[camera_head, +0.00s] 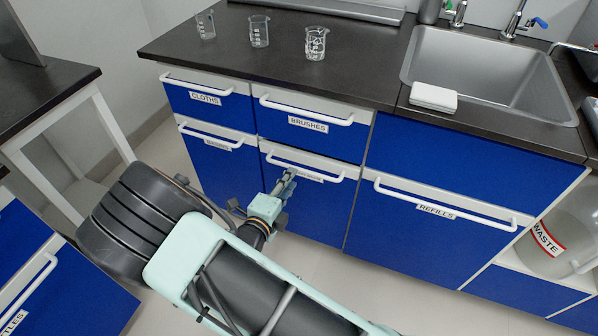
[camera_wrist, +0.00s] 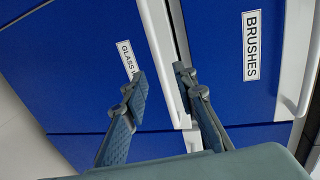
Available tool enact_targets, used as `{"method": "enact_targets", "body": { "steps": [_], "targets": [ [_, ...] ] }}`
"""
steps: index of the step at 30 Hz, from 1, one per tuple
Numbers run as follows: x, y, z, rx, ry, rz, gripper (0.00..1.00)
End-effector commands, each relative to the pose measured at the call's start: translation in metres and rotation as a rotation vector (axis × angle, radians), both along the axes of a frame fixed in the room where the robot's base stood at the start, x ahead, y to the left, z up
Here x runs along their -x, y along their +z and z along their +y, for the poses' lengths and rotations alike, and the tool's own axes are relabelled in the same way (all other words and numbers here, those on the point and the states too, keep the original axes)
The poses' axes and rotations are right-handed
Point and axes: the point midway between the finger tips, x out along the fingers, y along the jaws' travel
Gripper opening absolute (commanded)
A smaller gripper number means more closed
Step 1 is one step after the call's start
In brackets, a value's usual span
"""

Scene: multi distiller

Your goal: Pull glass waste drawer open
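The glass waste drawer (camera_head: 310,205) is a tall blue front below the brushes drawer, and it looks shut. Its white bar handle (camera_head: 335,179) runs across its top; in the wrist view the handle (camera_wrist: 158,40) passes between my fingers. Its label (camera_wrist: 125,57) reads "GLASS" in the wrist view, with the rest hidden by a finger. My gripper (camera_head: 287,183) is at the handle's left part. In the wrist view my gripper (camera_wrist: 160,82) is open, with one finger on each side of the handle; whether either touches it I cannot tell.
The brushes drawer (camera_head: 310,133) with its own handle is just above. Glass beakers (camera_head: 316,44) stand on the dark counter. Open floor lies in front; a blue cabinet (camera_head: 70,290) stands at lower left.

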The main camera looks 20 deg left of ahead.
Motion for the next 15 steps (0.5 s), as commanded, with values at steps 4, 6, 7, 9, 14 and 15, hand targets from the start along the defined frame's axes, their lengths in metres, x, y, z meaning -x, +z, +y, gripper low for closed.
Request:
{"method": "enact_targets", "body": {
  "steps": [4, 6, 7, 9, 14, 15],
  "targets": [
    [-0.029, -0.009, -0.004, 0.0, -0.005, -0.001, 0.26],
    [-0.04, -0.011, -0.004, 0.001, -0.003, -0.001, 0.26],
    [-0.044, -0.012, -0.005, 0.0, -0.003, 0.0, 0.26],
    [-0.053, -0.013, -0.005, 0.001, -0.004, 0.0, 0.26],
    [-0.063, -0.014, -0.005, 0.0, -0.002, 0.001, 0.26],
    [-0.064, -0.014, -0.006, 0.0, -0.002, 0.001, 0.26]
  ]
}}
